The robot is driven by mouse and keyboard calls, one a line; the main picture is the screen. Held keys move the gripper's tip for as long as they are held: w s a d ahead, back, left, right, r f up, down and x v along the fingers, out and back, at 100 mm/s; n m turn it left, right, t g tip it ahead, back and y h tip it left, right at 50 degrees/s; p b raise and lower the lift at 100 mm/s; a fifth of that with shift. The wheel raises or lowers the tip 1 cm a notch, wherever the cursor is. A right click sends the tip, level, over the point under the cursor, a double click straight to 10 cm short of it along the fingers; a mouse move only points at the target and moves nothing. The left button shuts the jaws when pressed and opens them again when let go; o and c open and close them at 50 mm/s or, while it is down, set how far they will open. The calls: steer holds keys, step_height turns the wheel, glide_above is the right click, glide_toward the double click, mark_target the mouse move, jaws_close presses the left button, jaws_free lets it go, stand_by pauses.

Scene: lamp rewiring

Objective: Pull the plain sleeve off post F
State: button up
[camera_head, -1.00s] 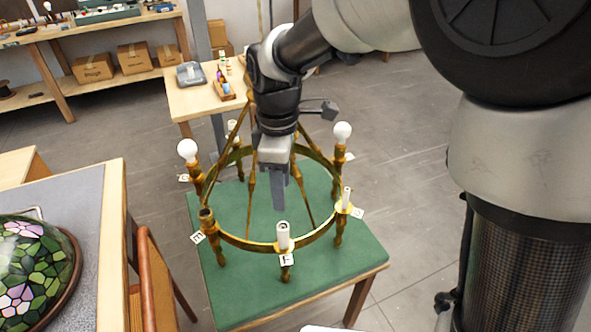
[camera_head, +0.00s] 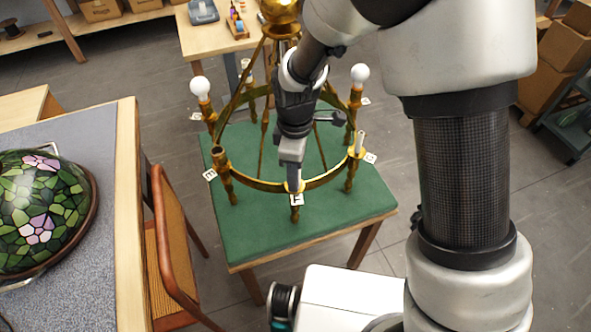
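The brass ring chandelier (camera_head: 330,179) stands on a green-topped table. Post F is at its near side, with its white letter tag (camera_head: 297,200) hanging just below the ring. My gripper (camera_head: 293,178) points down right at post F, its fingers over the post's top. Only a little of the pale plain sleeve (camera_head: 295,187) shows below the fingers, and the rest is hidden. I cannot tell whether the fingers are closed on the sleeve or only around or in front of it.
Bulbs stand on the left post (camera_head: 200,87) and right post (camera_head: 360,74). Another pale sleeve (camera_head: 360,142) is at the ring's right. A bare post (camera_head: 220,157) is at its left. The green tabletop (camera_head: 270,228) is clear in front. A chair (camera_head: 175,245) stands left.

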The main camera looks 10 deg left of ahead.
steer(key=shift+c, duration=0.3)
jaws_close()
steer(key=shift+r+p, duration=3.4)
steer(key=shift+r, duration=1.6)
